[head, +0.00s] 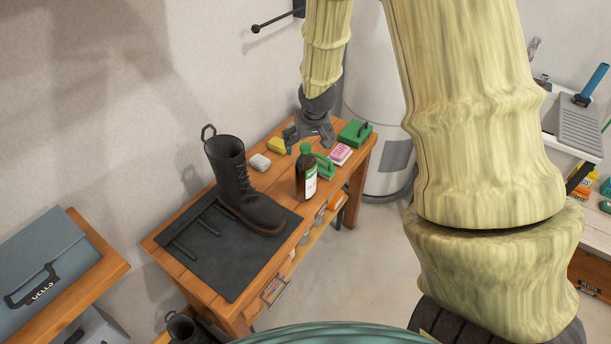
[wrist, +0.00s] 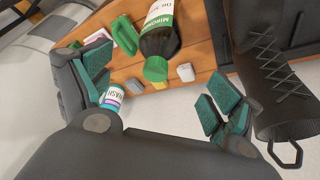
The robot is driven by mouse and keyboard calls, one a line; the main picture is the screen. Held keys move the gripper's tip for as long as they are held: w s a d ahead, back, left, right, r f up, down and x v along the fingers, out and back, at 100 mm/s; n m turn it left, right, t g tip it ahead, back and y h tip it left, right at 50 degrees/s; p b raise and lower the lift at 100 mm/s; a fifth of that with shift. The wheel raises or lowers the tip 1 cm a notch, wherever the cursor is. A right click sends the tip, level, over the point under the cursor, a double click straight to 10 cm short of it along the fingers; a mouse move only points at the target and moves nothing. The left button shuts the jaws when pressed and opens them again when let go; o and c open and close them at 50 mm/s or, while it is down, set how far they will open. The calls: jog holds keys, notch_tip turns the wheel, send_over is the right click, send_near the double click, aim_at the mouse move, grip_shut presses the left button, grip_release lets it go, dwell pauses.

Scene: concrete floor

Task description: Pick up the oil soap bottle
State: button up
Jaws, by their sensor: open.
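The oil soap bottle (head: 306,177) is dark brown with a green cap and a white and green label. It stands upright on the wooden bench (head: 175,268), toward its front edge and right of the boot. In the wrist view the bottle (wrist: 161,38) is at the top, its green cap toward the camera. My gripper (head: 309,134) is over the far part of the bench, behind the bottle in the head view. In the wrist view my gripper (wrist: 157,92) is open, with green-padded fingers spread left and right. The bottle appears beyond the gap, apart from both fingers.
A black boot (head: 243,190) stands on a dark mat (head: 225,275). Near the bottle are a green-handled item (head: 325,166), a pink box (head: 341,154), a pale block (head: 260,162), a yellow block (head: 277,145) and a green case (head: 355,133). A WASH container (wrist: 113,96) shows by the left finger.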

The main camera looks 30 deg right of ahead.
aim_at(307, 146)
jog(key=shift+w+d+f+p, duration=0.35)
jog(key=shift+w+f, duration=0.35)
jog(key=shift+f, duration=0.25)
jog(key=shift+w+d+f+p, duration=0.25)
jog(key=shift+w+d+f, duration=0.2)
jog(key=shift+w+f, duration=0.35)
jog(key=shift+p+x, duration=0.9)
jog(key=shift+x, duration=1.7)
jog(key=shift+a, duration=0.1)
jog(key=shift+s, duration=0.1)
jog(key=c, duration=2)
